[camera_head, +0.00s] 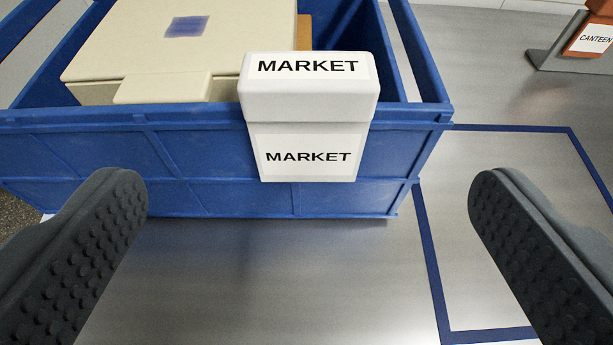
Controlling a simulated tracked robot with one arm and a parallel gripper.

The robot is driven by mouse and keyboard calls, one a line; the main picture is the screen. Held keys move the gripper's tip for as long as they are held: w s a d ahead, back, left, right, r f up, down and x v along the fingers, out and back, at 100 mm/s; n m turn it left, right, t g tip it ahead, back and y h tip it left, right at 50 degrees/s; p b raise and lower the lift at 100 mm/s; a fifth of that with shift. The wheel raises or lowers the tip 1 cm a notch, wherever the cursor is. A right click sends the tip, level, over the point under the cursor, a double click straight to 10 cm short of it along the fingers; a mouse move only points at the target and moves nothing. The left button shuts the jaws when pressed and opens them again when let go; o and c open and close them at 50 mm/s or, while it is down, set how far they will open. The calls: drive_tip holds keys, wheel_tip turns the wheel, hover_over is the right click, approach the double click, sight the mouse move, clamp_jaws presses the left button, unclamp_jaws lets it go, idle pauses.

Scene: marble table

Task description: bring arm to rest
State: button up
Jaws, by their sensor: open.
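My gripper (308,215) is in the lower part of the view, with one dark ridged finger at the left edge and one at the right. The fingers are wide apart, and nothing is held between them. Beyond them stands a blue crate (200,190). A white tag or block labelled MARKET (310,100) hangs over the crate's front rim, with a second MARKET label below it on the front wall. The lower parts of my gripper are cut off by the frame.
A cream box (190,60) lies in the crate, with a brown item (304,32) behind it. A blue outlined rectangle (432,265) marks the grey metallic surface at right, bare inside. A CANTEEN sign (592,40) on a grey stand is at the top right.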

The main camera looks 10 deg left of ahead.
drive_tip(key=shift+r, duration=0.1)
drive_tip(key=w+d+r+y+b, duration=0.1)
drive_tip(key=w+d+r, duration=0.25)
drive_tip(key=r, duration=0.45)
drive_tip(key=w+d+r+m+b, duration=0.15)
drive_tip(key=d+r, duration=0.25)
drive_tip(key=r, duration=0.4)
drive_tip(key=w+d+r+y+b, duration=0.1)
drive_tip(key=w+d+r, duration=0.25)
drive_tip(key=r, duration=0.45)
drive_tip(key=s+d+r+h, duration=0.1)
drive_tip(key=s+d+r, duration=0.2)
drive_tip(key=d+r, duration=0.3)
drive_tip(key=s+d+r+t+h+b, duration=0.1)
drive_tip(key=s+d+r+h, duration=0.1)
drive_tip(key=s+d+r, duration=0.2)
drive_tip(key=s+d+r+m+t+h+b, duration=0.1)
drive_tip(key=s+d+r+h, duration=0.1)
drive_tip(key=d+r, duration=0.7)
drive_tip(key=s+d, duration=0.1)
drive_tip(key=d, duration=0.4)
drive_tip(key=shift+s+d+r, duration=0.15)
drive_tip(key=shift+s+d, duration=0.1)
drive_tip(key=shift+d, duration=0.05)
